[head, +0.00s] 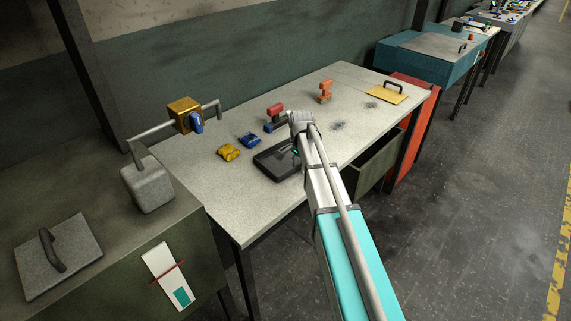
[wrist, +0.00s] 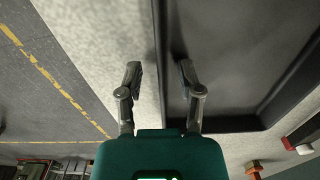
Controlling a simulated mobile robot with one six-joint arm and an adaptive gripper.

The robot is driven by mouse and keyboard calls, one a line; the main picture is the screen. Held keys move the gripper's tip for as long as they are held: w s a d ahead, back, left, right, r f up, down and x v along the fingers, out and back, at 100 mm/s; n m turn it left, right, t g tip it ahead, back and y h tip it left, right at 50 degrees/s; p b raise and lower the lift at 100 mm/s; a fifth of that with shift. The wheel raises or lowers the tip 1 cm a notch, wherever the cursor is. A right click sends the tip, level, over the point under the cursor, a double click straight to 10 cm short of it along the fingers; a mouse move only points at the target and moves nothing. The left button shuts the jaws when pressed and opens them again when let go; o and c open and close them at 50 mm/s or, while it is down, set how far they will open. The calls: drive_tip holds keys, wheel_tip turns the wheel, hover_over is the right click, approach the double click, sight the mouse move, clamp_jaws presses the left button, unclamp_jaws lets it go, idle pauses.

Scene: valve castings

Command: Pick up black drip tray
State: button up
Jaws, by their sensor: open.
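The black drip tray (head: 268,165) lies flat on the light speckled worktable (head: 185,160), near its front edge. My wrist and arm hide its right part in the head view. In the wrist view the tray floor (wrist: 215,70) fills the right half. My gripper (wrist: 158,73) is open and empty, with one finger on each side of the tray's rim in the picture. The left finger is over the tabletop side and the right finger over the inside of the tray. I cannot tell how deep the fingers reach around the wall.
A yellow casting (head: 228,152), a blue casting (head: 250,140) and a red-and-blue valve (head: 274,114) stand behind the tray. An orange part (head: 325,91) and a yellow handled plate (head: 387,93) lie farther back. A green cabinet (head: 120,245) adjoins at left.

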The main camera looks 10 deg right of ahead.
idle(0.6)
clamp_jaws()
